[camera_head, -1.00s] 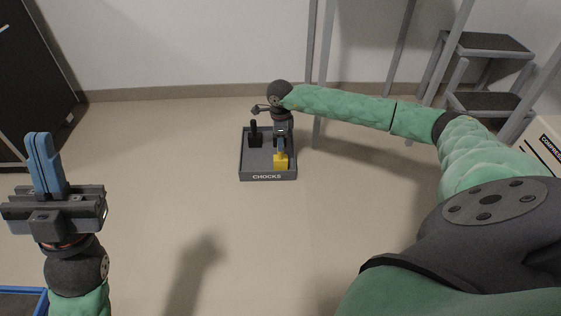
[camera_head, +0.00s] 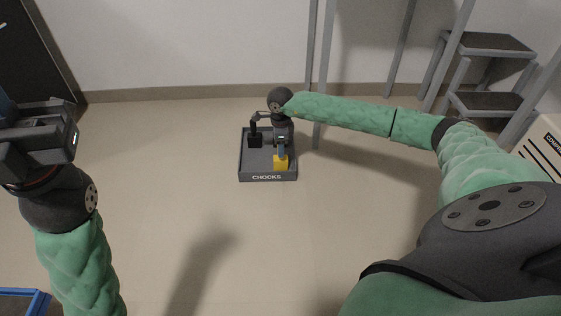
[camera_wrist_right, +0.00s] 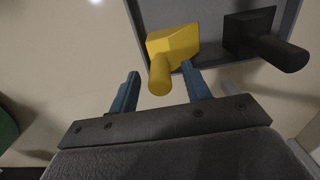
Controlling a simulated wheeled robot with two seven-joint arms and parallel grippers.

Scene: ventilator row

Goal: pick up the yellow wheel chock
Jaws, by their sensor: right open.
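The yellow wheel chock (camera_head: 281,164) sits at the front right inside the grey tray labelled CHOCKS (camera_head: 267,178). It has a wedge-shaped block and a round handle, clear in the right wrist view (camera_wrist_right: 174,44). My right gripper (camera_head: 281,150) is just above it. In the right wrist view my right gripper (camera_wrist_right: 160,84) is open, with one blue finger on each side of the handle and visible gaps; it holds nothing. My left gripper (camera_head: 8,112) is at the left picture edge, partly cut off, far from the tray; its fingertips are mostly out of view.
A black chock (camera_head: 255,140) stands in the tray beside the yellow one; it also shows in the right wrist view (camera_wrist_right: 262,36). A grey step stool (camera_head: 487,75) and metal posts stand behind right. A blue-edged container (camera_head: 38,303) is at lower left.

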